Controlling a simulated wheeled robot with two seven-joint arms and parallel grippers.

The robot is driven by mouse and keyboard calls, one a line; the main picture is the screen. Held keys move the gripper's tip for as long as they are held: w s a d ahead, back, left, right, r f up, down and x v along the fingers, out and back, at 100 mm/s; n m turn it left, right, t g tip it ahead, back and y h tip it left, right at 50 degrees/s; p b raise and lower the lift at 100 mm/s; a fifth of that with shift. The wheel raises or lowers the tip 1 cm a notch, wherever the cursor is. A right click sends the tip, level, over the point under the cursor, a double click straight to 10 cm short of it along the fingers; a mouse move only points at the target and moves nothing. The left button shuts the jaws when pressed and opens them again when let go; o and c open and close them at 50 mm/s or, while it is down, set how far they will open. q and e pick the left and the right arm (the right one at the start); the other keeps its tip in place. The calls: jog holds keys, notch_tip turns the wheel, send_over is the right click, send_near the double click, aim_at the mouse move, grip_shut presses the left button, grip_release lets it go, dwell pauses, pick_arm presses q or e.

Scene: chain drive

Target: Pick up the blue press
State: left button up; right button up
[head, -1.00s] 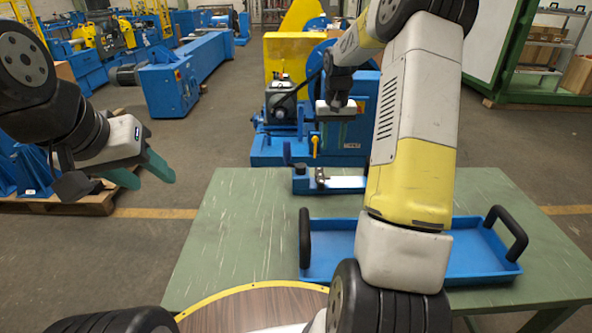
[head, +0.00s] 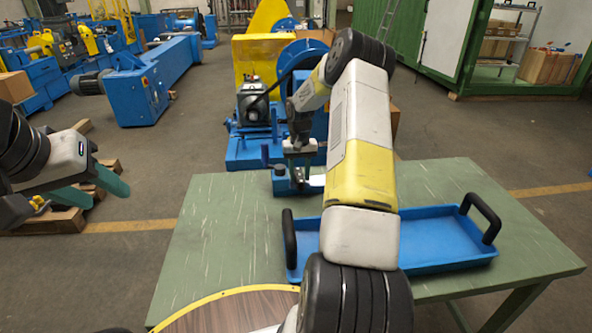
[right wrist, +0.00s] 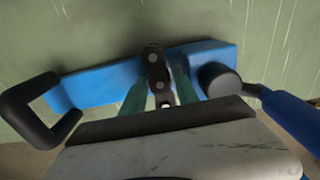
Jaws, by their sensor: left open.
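The blue press (head: 283,182) lies at the far edge of the green table, its right part hidden behind my right arm. In the right wrist view it is a blue bar (right wrist: 95,86) with a round black knob (right wrist: 217,78) and a blue handle (right wrist: 290,117). A dark chain link (right wrist: 152,62) stands at its middle. My right gripper (right wrist: 160,88) is over the press, with its green fingers apart on either side of the link; a gap shows beside the link. My left gripper (head: 88,188) is open and empty, left of the table and far from the press.
A blue tray (head: 440,255) with black handles stands on the table, partly behind my right arm. A round brown board (head: 230,314) with a yellow rim is at the near edge. The table's left part (head: 215,235) is clear. Blue machinery stands behind the table.

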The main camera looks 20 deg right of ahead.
jog(key=shift+f, duration=0.3)
grip_shut()
jog(key=shift+r, duration=0.1)
dwell(1.0)
jog(key=shift+w+r, duration=0.1)
jog(key=shift+r, duration=0.05)
